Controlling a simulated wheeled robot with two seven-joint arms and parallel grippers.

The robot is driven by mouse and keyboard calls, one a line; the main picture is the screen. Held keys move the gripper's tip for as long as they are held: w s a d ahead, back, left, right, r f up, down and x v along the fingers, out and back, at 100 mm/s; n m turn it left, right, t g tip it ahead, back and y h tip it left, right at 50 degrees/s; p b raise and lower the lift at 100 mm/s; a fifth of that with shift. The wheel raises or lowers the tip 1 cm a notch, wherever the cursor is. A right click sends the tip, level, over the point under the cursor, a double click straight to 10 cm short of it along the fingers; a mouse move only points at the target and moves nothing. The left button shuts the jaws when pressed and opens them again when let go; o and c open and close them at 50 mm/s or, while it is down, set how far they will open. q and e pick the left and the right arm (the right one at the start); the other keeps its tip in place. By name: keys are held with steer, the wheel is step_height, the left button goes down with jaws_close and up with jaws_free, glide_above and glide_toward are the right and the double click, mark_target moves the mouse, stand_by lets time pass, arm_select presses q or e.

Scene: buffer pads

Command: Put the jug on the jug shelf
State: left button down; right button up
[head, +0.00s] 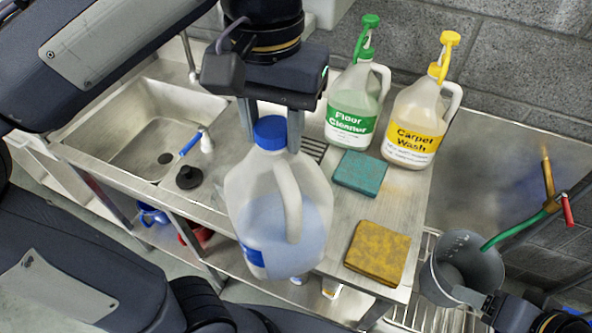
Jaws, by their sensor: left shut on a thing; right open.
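A translucent jug (262,205) with a blue cap and a pale blue liquid hangs upright in the middle of the head view. The jug appears raised in front of the steel counter. My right gripper (490,303) is only partly in view at the lower right, open, close beside a grey bucket (468,262). No shelf is marked as the jug shelf; a lower shelf (185,255) shows under the counter, partly hidden by the jug and my arm.
A green-capped floor cleaner jug (355,105) and a yellow-capped carpet wash jug (422,110) stand at the back of the counter (385,205). A teal pad (360,172) and a yellow-brown pad (377,253) lie in front. A sink (150,125) is at left.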

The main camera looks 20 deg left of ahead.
arm_select(q)
steer(key=w+f, duration=0.1)
steer(key=w, duration=0.1)
steer(key=w+d+f+p, duration=0.1)
steer(key=w, duration=0.2)
steer(key=w+f, duration=0.1)
steer(key=w, duration=0.1)
steer(key=shift+w+d+f, duration=0.1)
steer(key=shift+w+d, duration=0.1)
steer(key=shift+w, duration=0.15)
steer(key=w+d+f, duration=0.1)
steer(key=w+f, duration=0.4)
steer(key=f, duration=0.4)
steer(key=shift+w+f+p, duration=0.2)
steer(key=shift+p, duration=0.25)
steer(key=shift+f, duration=0.15)
steer(key=c, duration=0.9)
jaws_free()
step_height(320, 180, up, 12)
steer(key=shift+r+p, duration=0.1)
steer(key=shift+p, duration=0.3)
